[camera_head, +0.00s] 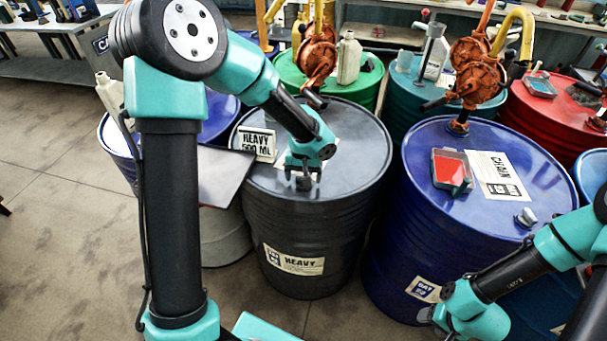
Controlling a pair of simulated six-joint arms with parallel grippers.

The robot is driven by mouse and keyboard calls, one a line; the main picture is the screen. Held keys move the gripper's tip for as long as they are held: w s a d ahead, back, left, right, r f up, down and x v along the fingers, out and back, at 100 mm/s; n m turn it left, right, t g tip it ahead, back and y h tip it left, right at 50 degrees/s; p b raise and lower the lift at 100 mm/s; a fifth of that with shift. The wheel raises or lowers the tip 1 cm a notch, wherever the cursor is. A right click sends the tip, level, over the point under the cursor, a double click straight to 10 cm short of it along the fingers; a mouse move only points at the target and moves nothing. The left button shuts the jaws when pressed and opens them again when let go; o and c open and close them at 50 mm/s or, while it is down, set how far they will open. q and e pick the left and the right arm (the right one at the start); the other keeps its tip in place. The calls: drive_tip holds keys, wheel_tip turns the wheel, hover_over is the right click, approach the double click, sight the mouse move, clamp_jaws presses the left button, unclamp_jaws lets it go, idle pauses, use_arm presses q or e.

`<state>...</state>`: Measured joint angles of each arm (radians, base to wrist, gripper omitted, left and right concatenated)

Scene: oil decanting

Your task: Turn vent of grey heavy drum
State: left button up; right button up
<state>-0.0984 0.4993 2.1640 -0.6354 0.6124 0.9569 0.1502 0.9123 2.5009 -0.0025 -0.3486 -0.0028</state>
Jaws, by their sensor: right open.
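The grey heavy drum (352,190) stands at the centre, with a "HEAVY" label (293,262) on its side. My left arm reaches over it from the left. My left gripper (303,180) points down at the near part of the drum's lid. Its dark fingers are small and blend with what lies beneath, so the vent is not clearly seen and I cannot tell whether the fingers touch or grip it. My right gripper (428,315) is open at the lower right, low in front of the blue drum and away from the grey drum.
A "HEAVY 500 ML" sign (257,144) stands on the grey lid. The blue drum (392,235) at right carries a red-topped tray (450,170), a paper label, a small grey fitting (525,217) and an orange pump (475,75). A green drum (365,88) stands behind. Floor is clear at left.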

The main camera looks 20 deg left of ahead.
use_arm(q)
drive_tip(key=shift+c, duration=0.4)
drive_tip(key=c, duration=0.8)
drive_tip(key=shift+c, duration=0.2)
